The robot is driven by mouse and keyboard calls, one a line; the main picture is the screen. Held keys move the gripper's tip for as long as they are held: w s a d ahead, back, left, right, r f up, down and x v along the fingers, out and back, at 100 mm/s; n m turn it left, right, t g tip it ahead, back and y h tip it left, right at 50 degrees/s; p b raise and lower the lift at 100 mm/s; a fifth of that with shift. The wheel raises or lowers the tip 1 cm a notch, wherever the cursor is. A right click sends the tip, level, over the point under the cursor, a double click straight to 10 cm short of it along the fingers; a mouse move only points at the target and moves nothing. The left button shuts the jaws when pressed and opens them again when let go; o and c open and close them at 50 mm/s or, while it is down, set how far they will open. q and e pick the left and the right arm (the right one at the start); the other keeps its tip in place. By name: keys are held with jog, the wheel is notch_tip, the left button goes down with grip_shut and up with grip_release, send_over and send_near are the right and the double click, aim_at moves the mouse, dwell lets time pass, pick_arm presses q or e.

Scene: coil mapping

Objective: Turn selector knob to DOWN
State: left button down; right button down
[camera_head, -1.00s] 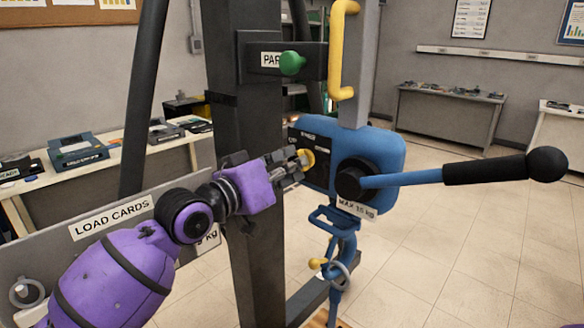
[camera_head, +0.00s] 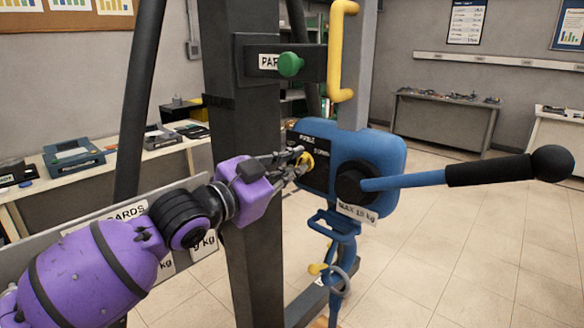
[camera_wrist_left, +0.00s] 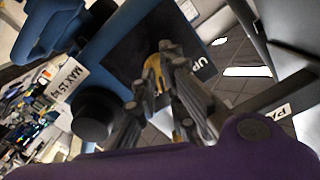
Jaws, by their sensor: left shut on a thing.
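The yellow selector knob (camera_head: 307,163) sits on the black panel at the left side of the blue hoist body (camera_head: 382,148). My left gripper (camera_head: 300,162) has its fingers closed around the knob. In the left wrist view the knob (camera_wrist_left: 153,66) shows between the fingertips (camera_wrist_left: 162,72), which hide part of it. A label reading "UP" (camera_wrist_left: 205,69) is beside it there. In the head view the panel lettering is small and partly hidden, so I cannot tell the knob's setting. My right gripper is not in view.
A long blue lever with a black grip (camera_head: 490,170) sticks out to the right from the hoist. A dark upright post (camera_head: 240,130) stands left of the hoist, behind my left forearm. A green knob (camera_head: 290,64) and yellow handle (camera_head: 343,50) are above. Open floor lies right.

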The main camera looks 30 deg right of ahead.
pick_arm(q)
jog(key=shift+r+m, duration=0.1)
jog(key=shift+m, duration=1.1)
jog(key=c, duration=1.8)
grip_release()
jog(key=v, duration=1.2)
